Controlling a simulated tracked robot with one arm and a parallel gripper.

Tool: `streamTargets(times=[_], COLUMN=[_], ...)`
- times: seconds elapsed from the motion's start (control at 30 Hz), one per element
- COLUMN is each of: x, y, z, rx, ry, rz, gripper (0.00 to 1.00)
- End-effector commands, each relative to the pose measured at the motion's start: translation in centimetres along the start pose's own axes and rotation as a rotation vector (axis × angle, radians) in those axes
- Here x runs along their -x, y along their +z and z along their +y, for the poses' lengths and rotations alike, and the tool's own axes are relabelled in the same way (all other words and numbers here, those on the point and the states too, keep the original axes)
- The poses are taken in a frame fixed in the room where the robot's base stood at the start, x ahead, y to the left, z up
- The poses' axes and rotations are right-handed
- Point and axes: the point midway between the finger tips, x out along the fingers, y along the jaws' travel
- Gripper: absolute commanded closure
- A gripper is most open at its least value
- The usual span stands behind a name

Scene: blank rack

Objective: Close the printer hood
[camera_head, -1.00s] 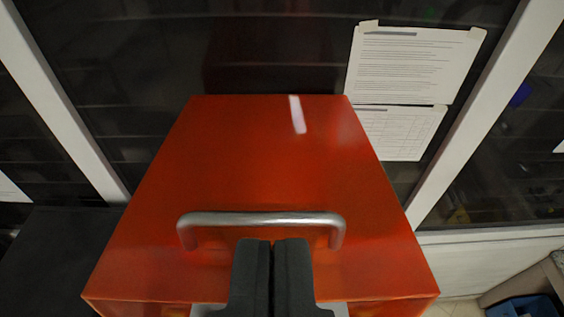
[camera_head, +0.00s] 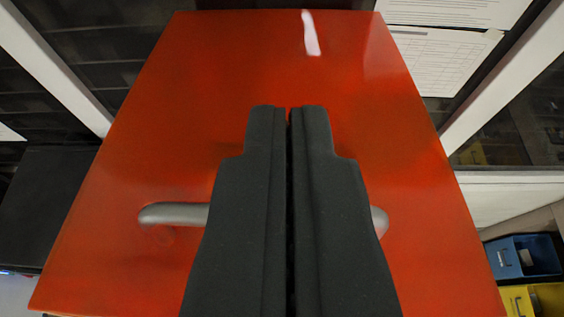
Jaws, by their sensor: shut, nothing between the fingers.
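The printer hood (camera_head: 130,160) is a glossy red-orange panel that fills most of the view. A silver bar handle (camera_head: 172,213) runs across its lower part, and its middle is hidden behind my gripper. My gripper (camera_head: 289,110) is shut and empty, with its two dark fingers side by side. The fingers reach past the handle, and their tips are in front of the hood's middle. I cannot tell whether the fingertips touch the hood.
A dark box-like surface (camera_head: 45,205) is at the left. Paper sheets (camera_head: 440,60) are on the dark glazed wall at the upper right, beside a white frame post (camera_head: 500,85). A blue bin (camera_head: 522,257) and a yellow bin (camera_head: 545,298) are at the lower right.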

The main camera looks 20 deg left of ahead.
Motion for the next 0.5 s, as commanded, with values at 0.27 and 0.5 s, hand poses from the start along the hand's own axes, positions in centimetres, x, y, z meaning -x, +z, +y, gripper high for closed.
streamTargets(times=[0.27,0.5], x=[-3.2,-2.8], y=[0.2,0.8], z=[0.0,0.0], rx=[0.000,-0.001], ry=[-0.001,0.000], rz=[-0.003,-0.002], gripper=[1.00,1.00])
